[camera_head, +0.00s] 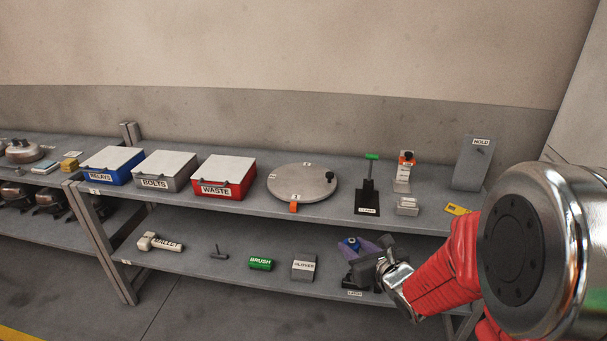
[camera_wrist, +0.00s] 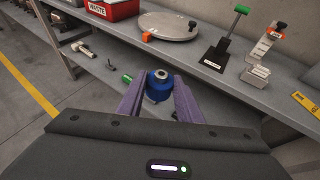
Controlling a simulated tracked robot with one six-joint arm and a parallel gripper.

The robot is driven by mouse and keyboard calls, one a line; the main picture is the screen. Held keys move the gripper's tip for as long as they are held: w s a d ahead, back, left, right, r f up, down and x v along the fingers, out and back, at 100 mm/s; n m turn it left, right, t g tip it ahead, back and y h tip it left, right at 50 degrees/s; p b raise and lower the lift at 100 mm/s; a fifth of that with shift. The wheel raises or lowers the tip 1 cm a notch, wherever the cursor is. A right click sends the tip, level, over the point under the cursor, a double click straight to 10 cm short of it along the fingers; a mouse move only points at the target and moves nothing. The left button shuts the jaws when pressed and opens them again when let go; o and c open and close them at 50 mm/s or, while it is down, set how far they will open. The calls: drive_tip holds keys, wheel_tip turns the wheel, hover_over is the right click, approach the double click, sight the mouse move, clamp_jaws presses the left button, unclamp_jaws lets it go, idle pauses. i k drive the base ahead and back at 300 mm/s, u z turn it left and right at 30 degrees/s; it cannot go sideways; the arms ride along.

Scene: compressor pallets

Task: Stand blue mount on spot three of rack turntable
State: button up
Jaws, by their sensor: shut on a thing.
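The blue mount (camera_wrist: 158,86) is a short blue cylinder with a metal top boss, upright between the purple fingers of my gripper (camera_wrist: 159,100). My gripper is shut on it. In the head view the blue mount (camera_head: 351,243) shows partly behind my gripper (camera_head: 358,248), at the front of the lower shelf; I cannot tell whether it touches the shelf. The rack turntable (camera_head: 302,183) is a round grey disc on the upper shelf, with a dark knob near its right rim and an orange tab at its front. It also shows in the wrist view (camera_wrist: 168,25). Its top bears small labels.
On the upper shelf, a red WASTE bin (camera_head: 223,177) stands left of the turntable, and a green-handled clamp (camera_head: 368,191) stands right. A grey HOLD board (camera_head: 473,163) is farther right. The lower shelf holds a mallet (camera_head: 160,242), green brush (camera_head: 260,263) and glover box (camera_head: 303,267).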

sight(305, 171)
drive_tip(key=u, duration=0.75)
drive_tip(key=i, duration=2)
drive_tip(key=z, duration=0.05)
